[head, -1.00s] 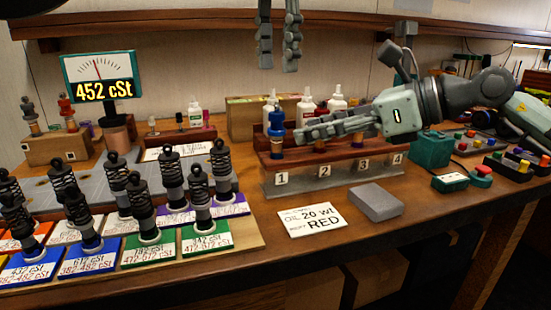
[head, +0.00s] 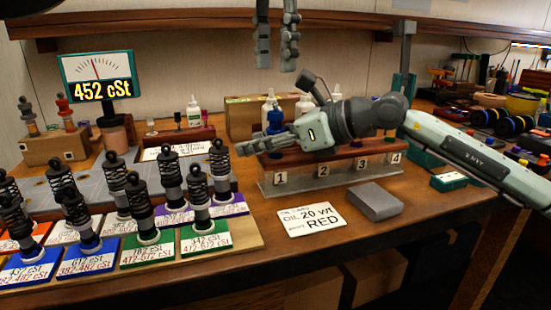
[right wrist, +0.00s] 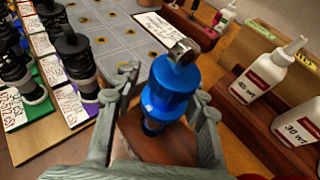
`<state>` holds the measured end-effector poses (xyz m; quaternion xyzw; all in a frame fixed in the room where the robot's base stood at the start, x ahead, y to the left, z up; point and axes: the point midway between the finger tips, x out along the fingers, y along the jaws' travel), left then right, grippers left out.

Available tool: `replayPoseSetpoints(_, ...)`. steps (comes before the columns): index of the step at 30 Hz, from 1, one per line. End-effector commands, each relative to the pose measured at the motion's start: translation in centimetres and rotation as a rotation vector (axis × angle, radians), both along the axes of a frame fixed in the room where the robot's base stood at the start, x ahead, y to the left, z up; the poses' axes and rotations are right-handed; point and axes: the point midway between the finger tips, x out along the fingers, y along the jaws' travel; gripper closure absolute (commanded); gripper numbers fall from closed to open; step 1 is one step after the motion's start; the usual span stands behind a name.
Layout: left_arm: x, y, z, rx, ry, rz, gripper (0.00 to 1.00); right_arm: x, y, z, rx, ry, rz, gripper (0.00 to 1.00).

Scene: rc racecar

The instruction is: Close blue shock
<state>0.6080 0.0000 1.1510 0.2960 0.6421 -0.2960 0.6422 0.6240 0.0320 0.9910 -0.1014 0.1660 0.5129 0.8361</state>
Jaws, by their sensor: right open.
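The blue shock (head: 274,121) stands upright at the rack's left end, by the "1" label. It has a blue body and a metal eyelet on top in the right wrist view (right wrist: 165,95). My right gripper (head: 243,147) reaches in from the right, in front of the shock in the head view, hiding its lower part. In the right wrist view, its open fingers (right wrist: 167,90) stand on both sides of the shock, with a visible gap at least on the left. My left gripper (head: 277,66) hangs open and empty above the back of the bench.
The numbered rack (head: 335,175) has slots 1 to 4. White oil bottles (head: 304,107) stand behind it. Several black shocks (head: 198,195) stand on a labelled board at the left. A grey box (head: 375,203) and an oil card (head: 311,219) lie in front.

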Motion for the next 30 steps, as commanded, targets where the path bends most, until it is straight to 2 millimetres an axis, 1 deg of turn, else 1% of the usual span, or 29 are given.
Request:
replayPoseSetpoints(5,-0.01,-0.01,0.00,0.000,0.000,0.000,0.60,-0.01,-0.01,0.02,0.000,0.000,0.000,0.58)
replayPoseSetpoints(8,-0.01,-0.01,0.00,0.000,0.000,0.000,0.60,-0.01,-0.02,0.01,0.000,0.000,0.000,0.69)
replayPoseSetpoints(15,-0.01,-0.01,0.00,0.000,0.000,0.000,0.60,-0.02,-0.03,0.02,0.000,-0.001,0.000,0.99)
replayPoseSetpoints(16,-0.01,-0.01,0.00,0.000,0.000,0.000,0.60,-0.02,-0.03,0.02,0.000,-0.001,0.000,1.00)
replayPoseSetpoints(26,0.00,0.00,0.00,0.000,0.000,0.008,0.60,-0.02,-0.04,0.02,0.000,-0.001,0.000,1.00)
replayPoseSetpoints(29,-0.02,-0.03,0.02,0.000,0.000,0.070,0.60,-0.02,-0.04,0.02,0.000,-0.001,0.000,1.00)
replayPoseSetpoints(30,-0.03,-0.05,0.02,0.001,-0.001,0.118,0.60,-0.02,-0.04,0.02,0.000,-0.001,0.000,1.00)
